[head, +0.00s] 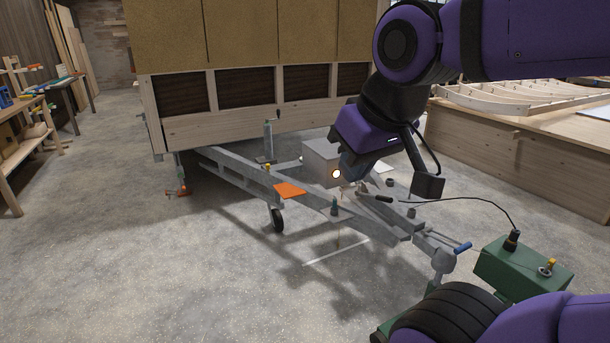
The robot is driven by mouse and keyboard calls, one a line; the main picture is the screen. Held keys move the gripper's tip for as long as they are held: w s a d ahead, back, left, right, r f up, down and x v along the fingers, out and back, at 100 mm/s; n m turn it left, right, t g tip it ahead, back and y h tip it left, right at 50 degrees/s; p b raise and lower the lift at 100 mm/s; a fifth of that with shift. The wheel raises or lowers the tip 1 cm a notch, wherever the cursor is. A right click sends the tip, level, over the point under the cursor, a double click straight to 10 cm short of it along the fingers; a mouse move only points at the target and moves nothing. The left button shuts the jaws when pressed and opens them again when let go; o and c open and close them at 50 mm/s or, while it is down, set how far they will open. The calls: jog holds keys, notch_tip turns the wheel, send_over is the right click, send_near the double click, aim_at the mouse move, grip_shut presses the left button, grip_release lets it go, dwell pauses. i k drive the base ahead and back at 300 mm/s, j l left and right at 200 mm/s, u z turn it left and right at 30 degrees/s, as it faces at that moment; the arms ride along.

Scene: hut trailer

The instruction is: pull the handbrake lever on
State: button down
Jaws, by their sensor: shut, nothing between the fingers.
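The trailer's grey drawbar frame (320,205) runs from the hut down to the coupling (443,259) at the lower right. A short lever with a black grip (378,198), which looks like the handbrake lever, lies low over the drawbar. My gripper (347,184) points down at the drawbar, just left of the black grip in the picture. It is shut and empty. Its fingertips are small and partly lost against the grey parts, so I cannot tell whether they touch the lever.
A grey box (322,160) stands behind my gripper. A green box (520,268) with a cable is at right. Floor at left is clear.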

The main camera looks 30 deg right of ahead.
aim_at(384, 200)
jog(key=i+z, duration=0.9)
jog(key=i+j+z, duration=0.2)
jog(key=z, duration=0.2)
jog(key=i, duration=0.1)
